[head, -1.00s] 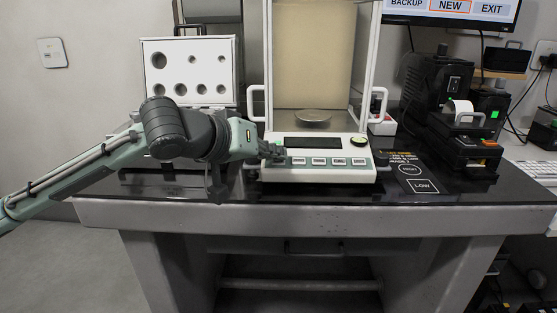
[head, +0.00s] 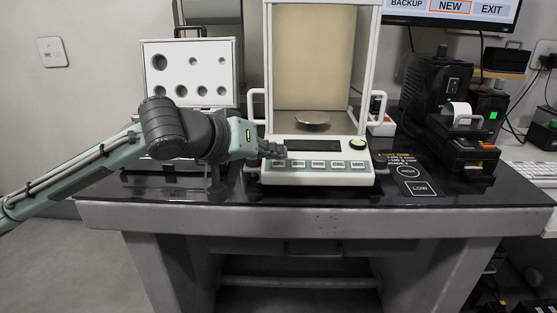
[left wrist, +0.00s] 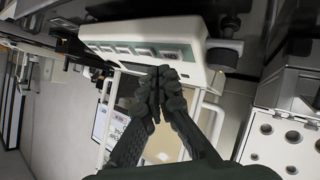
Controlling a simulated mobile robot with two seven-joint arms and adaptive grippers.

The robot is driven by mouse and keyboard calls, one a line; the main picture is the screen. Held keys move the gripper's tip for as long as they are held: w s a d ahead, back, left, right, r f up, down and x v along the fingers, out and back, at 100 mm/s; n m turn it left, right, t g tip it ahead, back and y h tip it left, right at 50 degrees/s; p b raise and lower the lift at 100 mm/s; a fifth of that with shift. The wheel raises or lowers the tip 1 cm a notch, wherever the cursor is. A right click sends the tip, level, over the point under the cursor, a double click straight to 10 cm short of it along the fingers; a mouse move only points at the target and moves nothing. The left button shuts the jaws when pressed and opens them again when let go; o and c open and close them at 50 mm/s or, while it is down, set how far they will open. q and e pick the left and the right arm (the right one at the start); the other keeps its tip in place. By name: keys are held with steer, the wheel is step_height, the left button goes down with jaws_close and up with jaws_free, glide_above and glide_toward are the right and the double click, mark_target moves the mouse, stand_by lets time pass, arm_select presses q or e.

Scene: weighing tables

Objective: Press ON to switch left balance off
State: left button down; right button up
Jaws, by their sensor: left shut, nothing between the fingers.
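The left balance (head: 318,179) stands on the dark bench top, with its glass chamber above and a round metal pan (head: 312,117) inside. Its front panel has a dark display (head: 313,147) and a row of buttons; the leftmost button (head: 278,164) shows just below my fingertips. My left gripper (head: 280,150) is shut and empty at the left end of the panel, above and behind that button. In the left wrist view, the shut fingers (left wrist: 158,75) point at the panel, close to an end button (left wrist: 171,55). My right gripper is out of view.
A white weight case (head: 190,72) stands left of the balance, behind my left arm. A black printer (head: 465,145) and dark boxes stand to the right. A monitor (head: 450,8) hangs above.

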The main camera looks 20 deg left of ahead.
arm_select(q)
steer(key=r+p, duration=0.1)
steer(key=s+r+p, duration=0.1)
steer(key=r+p, duration=0.2)
steer(key=p, duration=0.1)
steer(key=shift+s+d+r, duration=0.25)
steer(key=shift+s+r, duration=0.05)
steer(key=shift+s, duration=0.05)
stand_by(0.6)
